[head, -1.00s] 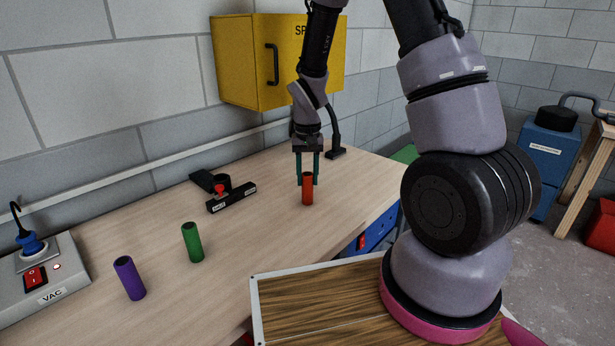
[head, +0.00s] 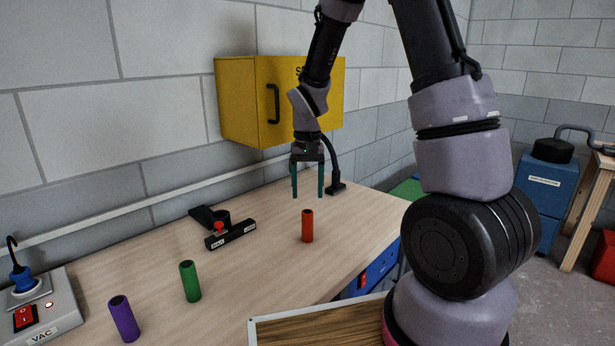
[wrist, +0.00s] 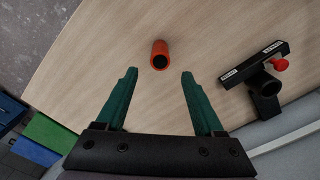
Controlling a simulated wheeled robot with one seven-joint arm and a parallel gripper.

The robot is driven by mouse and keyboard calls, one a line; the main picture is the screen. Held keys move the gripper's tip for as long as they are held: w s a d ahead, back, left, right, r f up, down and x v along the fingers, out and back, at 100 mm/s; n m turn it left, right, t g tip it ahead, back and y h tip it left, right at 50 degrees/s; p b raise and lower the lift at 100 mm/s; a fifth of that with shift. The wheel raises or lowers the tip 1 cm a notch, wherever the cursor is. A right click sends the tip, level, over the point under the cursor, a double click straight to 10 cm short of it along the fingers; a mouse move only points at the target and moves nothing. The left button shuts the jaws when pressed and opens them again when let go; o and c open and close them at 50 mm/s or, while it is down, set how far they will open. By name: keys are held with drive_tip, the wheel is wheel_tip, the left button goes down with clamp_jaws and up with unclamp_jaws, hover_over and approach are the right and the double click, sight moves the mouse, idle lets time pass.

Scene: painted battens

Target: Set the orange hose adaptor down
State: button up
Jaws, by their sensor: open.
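The orange hose adaptor (head: 307,226) is a short orange-red tube standing upright on the wooden bench. In the wrist view the adaptor (wrist: 160,55) shows its dark open top, beyond the fingertips. My gripper (head: 307,196) is open and empty, with its green fingers pointing down above the adaptor. In the wrist view the two green fingers (wrist: 158,74) are wide apart and do not touch it.
A green tube (head: 190,281) and a purple tube (head: 124,319) stand to the left on the bench (head: 270,262). A black clamp-like fixture with a red knob (head: 231,235) lies behind them. A yellow cabinet (head: 240,100) hangs on the wall behind my gripper. Bench around the adaptor is clear.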

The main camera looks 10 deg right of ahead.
drive_tip(key=s+d+r+m+t+y, duration=0.15)
drive_tip(key=s+r, duration=0.25)
drive_tip(key=r, duration=0.5)
drive_tip(key=s+d+r+t, duration=0.2)
drive_tip(key=s+d+r, duration=0.1)
drive_tip(key=r, duration=0.6)
drive_tip(key=s+d+r+t, duration=0.2)
drive_tip(key=s+r+t, duration=0.1)
drive_tip(key=s+r, duration=0.5)
drive_tip(key=s, duration=0.3)
drive_tip(key=shift+s+t, duration=0.25)
drive_tip(key=shift+t, duration=0.1)
drive_tip(key=shift+y, duration=0.35)
